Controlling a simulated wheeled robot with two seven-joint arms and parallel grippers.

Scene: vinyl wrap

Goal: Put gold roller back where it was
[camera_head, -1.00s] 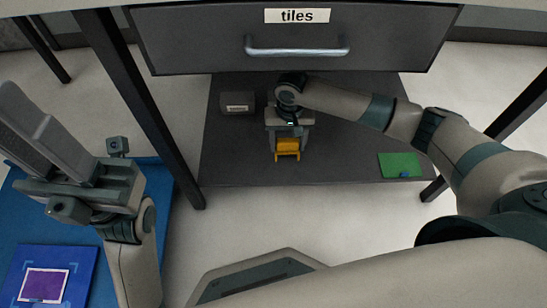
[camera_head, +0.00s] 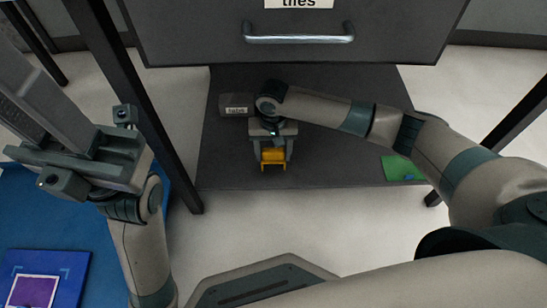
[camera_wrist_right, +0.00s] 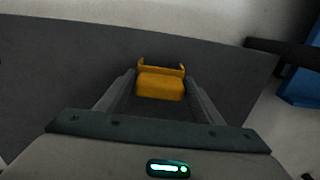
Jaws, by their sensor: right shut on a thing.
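The gold roller (camera_head: 273,157) is a small yellow-gold piece in the middle of the head view, over the dark grey lower shelf. My right gripper (camera_head: 272,155) is shut on it, with one finger on each side. In the right wrist view the gold roller (camera_wrist_right: 160,84) sits between the fingertips of the right gripper (camera_wrist_right: 160,88), with the dark shelf behind it. I cannot tell whether the roller touches the shelf. My left gripper (camera_head: 60,130) is at the left of the head view, over the blue surface; its fingers run toward the top left and are partly cut off.
The dark shelf (camera_head: 330,172) carries a labelled dark box (camera_head: 236,104) left of my right wrist and a green piece (camera_head: 400,167) at the right. A drawer (camera_head: 400,40) marked tiles overhangs it. Table legs (camera_head: 130,100) stand at the sides. A blue board with a purple card (camera_head: 35,291) lies lower left.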

